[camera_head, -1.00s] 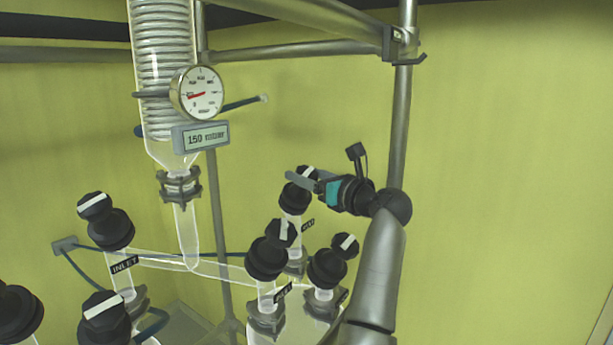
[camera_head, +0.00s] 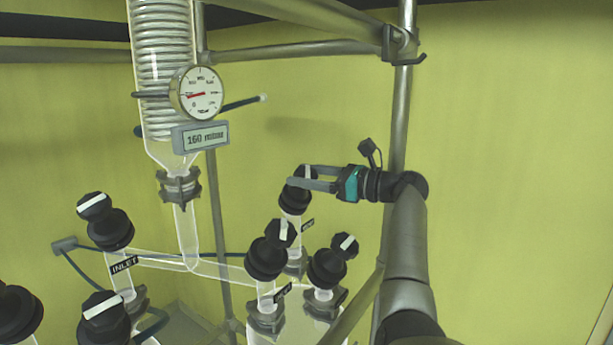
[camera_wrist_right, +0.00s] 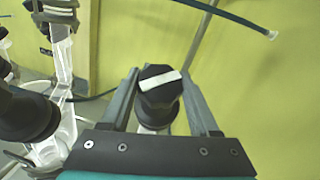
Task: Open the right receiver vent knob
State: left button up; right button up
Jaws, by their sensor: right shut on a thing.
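The rear black vent knob (camera_head: 300,174) with a white bar tops a black cap (camera_head: 295,200) on a glass neck. The small label (camera_head: 308,226) on that neck is too small to read surely. My right gripper (camera_head: 300,178) comes in from the right and is shut on this knob, one finger on each side. In the right wrist view the knob (camera_wrist_right: 160,88) sits between the two grey fingers (camera_wrist_right: 160,80), its white bar slightly tilted. My left gripper is not in view.
Two similar knobs stand close by, one in front (camera_head: 280,233) and one at right (camera_head: 344,246). A gauge display (camera_head: 200,137) reads about 160. The INLET neck (camera_head: 122,265) is at left. A metal post (camera_head: 400,110) rises behind my right arm.

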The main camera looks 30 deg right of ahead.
jog(key=o, duration=1.4)
jog(key=shift+s+d, duration=0.1)
jog(key=shift+b+v, duration=2.2)
jog(key=shift+v, duration=5.35)
